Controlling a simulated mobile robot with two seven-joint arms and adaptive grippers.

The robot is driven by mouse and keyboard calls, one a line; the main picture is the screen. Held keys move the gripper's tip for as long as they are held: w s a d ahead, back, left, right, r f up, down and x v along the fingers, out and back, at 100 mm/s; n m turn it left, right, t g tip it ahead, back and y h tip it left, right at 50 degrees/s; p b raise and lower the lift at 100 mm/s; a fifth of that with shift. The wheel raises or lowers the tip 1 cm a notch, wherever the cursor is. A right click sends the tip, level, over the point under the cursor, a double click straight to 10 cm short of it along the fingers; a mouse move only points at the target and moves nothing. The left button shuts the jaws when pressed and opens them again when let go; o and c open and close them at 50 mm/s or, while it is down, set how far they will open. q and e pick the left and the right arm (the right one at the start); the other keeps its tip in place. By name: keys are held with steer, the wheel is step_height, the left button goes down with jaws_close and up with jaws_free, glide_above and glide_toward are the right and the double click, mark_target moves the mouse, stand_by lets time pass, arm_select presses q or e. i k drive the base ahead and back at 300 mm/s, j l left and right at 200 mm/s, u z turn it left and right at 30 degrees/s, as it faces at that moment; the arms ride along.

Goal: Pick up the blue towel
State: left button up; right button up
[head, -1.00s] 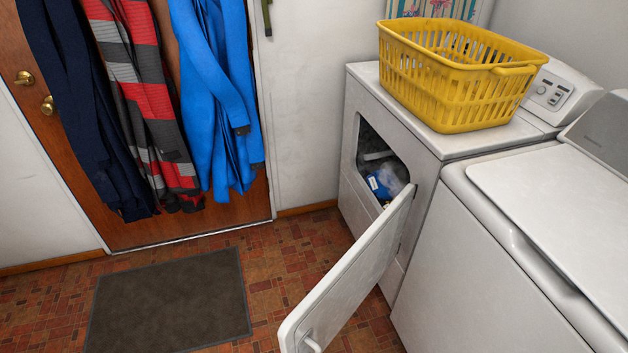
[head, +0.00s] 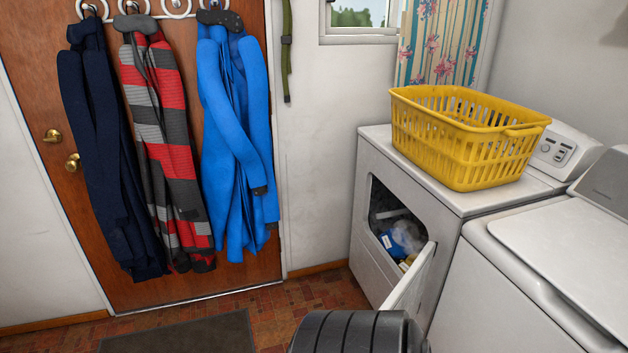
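A blue cloth item (head: 404,237), likely the blue towel, lies inside the open dryer (head: 365,228) with whitish and tan items around it. Only part of it shows through the opening, and a white label is on its left side. The dryer door (head: 413,285) stands open toward me. Neither gripper shows in the head view. A dark ribbed part, likely of my own arm, rises at the bottom centre and covers the lower part of the door.
A yellow laundry basket (head: 462,150) stands on the dryer. A white washer (head: 520,275) is to its right. Jackets, including a blue one (head: 232,150), hang on the wooden door (head: 45,110) at left. A dark mat (head: 190,335) lies on the tiled floor.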

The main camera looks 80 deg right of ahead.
mark_target(391, 238)
steer(key=i+u, duration=0.15)
steer(key=u, duration=1.75)
steer(key=l+u, duration=0.2)
steer(key=l, duration=0.6)
steer(key=l+z, duration=0.45)
steer(key=k+l+z, duration=0.1)
steer(key=l+z, duration=0.3)
steer(key=i+l+z, duration=0.1)
steer(key=l+z, duration=0.35)
steer(key=i+l+z, duration=0.1)
steer(key=l+z, duration=0.8)
steer(key=k+l+z, duration=0.1)
steer(key=l+z, duration=0.8)
steer(key=i+l+z, duration=0.15)
steer(key=z, duration=0.3)
steer(key=i+l, duration=0.05)
steer(key=l, duration=0.05)
